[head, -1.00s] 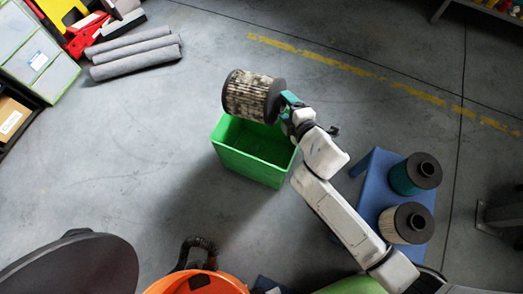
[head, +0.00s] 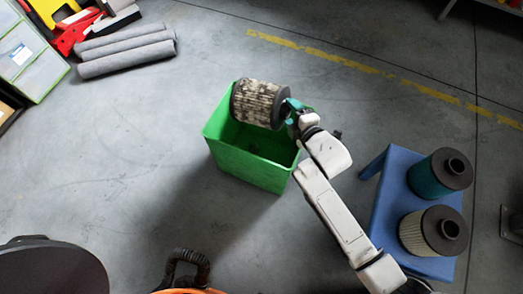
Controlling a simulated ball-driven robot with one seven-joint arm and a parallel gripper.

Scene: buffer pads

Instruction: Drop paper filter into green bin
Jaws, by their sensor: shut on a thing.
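A dirty, pleated paper filter (head: 257,104) with dark end caps is held by my gripper (head: 291,110), whose teal fingers are shut at the filter's right end. The filter lies roughly sideways and shows over the far part of the green bin (head: 243,170). The bin is open-topped and stands on the floor, and its visible inside looks empty. The filter hides part of the bin's far rim. I cannot tell how high the filter is above the rim.
A blue stand (head: 389,205) at the right holds a teal filter (head: 431,178) and a cream filter (head: 417,233). Grey rolls (head: 125,49) lie at the upper left. A dark hose (head: 185,268) shows at the bottom. The floor around the bin is clear.

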